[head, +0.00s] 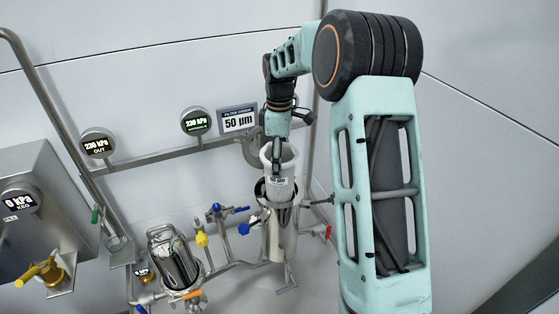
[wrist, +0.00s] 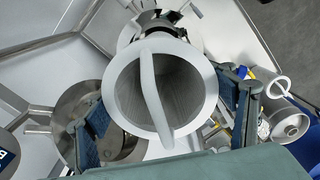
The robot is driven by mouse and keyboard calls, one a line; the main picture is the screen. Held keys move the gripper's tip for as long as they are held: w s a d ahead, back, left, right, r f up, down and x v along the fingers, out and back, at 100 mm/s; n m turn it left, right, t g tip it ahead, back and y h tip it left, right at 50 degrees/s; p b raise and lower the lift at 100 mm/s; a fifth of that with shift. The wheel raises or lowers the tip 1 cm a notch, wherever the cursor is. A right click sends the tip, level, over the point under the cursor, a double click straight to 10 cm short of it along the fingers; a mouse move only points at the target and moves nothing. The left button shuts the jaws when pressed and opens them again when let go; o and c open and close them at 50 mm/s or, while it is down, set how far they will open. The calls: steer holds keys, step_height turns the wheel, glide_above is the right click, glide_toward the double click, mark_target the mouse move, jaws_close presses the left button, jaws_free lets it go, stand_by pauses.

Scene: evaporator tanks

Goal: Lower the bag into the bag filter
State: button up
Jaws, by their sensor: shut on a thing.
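The bag is a white cylinder with a thick rim and a strap handle across its open top. It shows in the head view (head: 281,187) and from above in the wrist view (wrist: 205,95). My gripper (head: 277,150) is shut on the bag at its rim, with one finger on each side in the wrist view (wrist: 168,122). The bag filter (head: 281,241) is an upright steel housing with an open top. The bag is upright at its mouth in the head view. The bag's lower end is hidden, so I cannot tell how deep it sits.
A second steel vessel (head: 172,258) stands at the left among pipes and valves with blue (head: 244,229), yellow (head: 202,240) and red (head: 328,232) handles. Two gauges (head: 196,122) and a "50 µm" sign (head: 238,120) are behind. A steel tank (head: 55,215) is far left.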

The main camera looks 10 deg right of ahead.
steer(key=shift+f, duration=0.25)
steer(key=shift+f+b, duration=1.55)
steer(key=shift+f, duration=1)
stand_by(0.6)
steer(key=shift+f+b, duration=1.35)
steer(key=shift+f, duration=1.2)
stand_by(0.5)
steer(key=shift+f, duration=0.25)
steer(key=shift+r, duration=0.15)
